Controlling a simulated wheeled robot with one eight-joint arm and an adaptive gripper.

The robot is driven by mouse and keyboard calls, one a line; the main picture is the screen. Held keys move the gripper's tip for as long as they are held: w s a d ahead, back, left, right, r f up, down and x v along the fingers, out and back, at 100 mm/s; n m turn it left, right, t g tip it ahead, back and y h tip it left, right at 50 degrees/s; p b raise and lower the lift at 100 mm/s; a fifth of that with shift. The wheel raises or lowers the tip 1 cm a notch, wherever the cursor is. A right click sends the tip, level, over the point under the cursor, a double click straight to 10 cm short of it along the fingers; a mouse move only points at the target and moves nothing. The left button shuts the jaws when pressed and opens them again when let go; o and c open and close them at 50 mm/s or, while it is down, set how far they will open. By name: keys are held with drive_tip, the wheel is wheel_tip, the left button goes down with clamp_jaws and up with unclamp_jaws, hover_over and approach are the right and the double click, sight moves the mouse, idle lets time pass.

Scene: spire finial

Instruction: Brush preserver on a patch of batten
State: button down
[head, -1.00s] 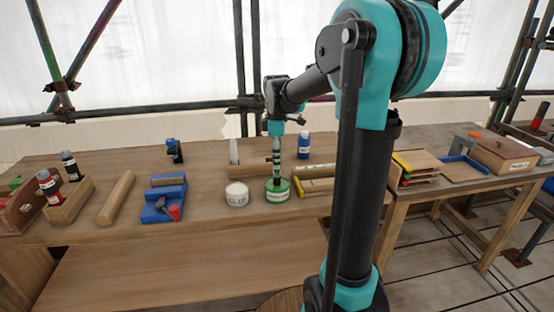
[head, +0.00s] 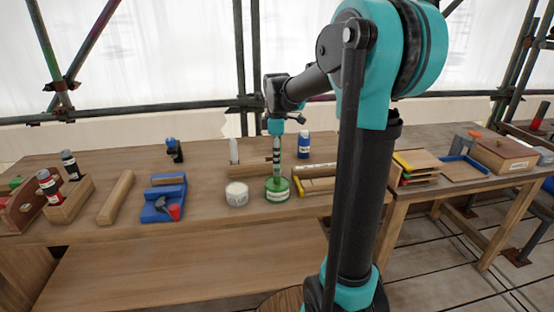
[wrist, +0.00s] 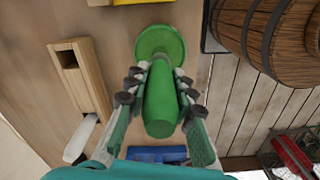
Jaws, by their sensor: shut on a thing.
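My gripper (head: 277,152) points down over the workbench and is shut on a green tapered brush handle (head: 276,170). The handle also shows between the fingers in the wrist view (wrist: 162,105). A green round tin with a pale label (head: 277,194) stands directly below, and its round green top shows in the wrist view (wrist: 158,41). The handle's lower end meets the tin; the bristles are hidden, and I cannot tell how deep they sit. A wooden length with a yellow end piece (head: 316,171) lies right of the tin; I cannot tell whether it is the batten.
A white glue tub (head: 237,195) stands close left of the green tin. A slotted wooden block (wrist: 90,85) lies beside the gripper. A blue bottle (head: 303,145) stands behind. A blue tool tray (head: 163,200) and a wooden roll (head: 116,198) lie further left.

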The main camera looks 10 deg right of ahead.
drive_tip(key=shift+r, duration=3.3)
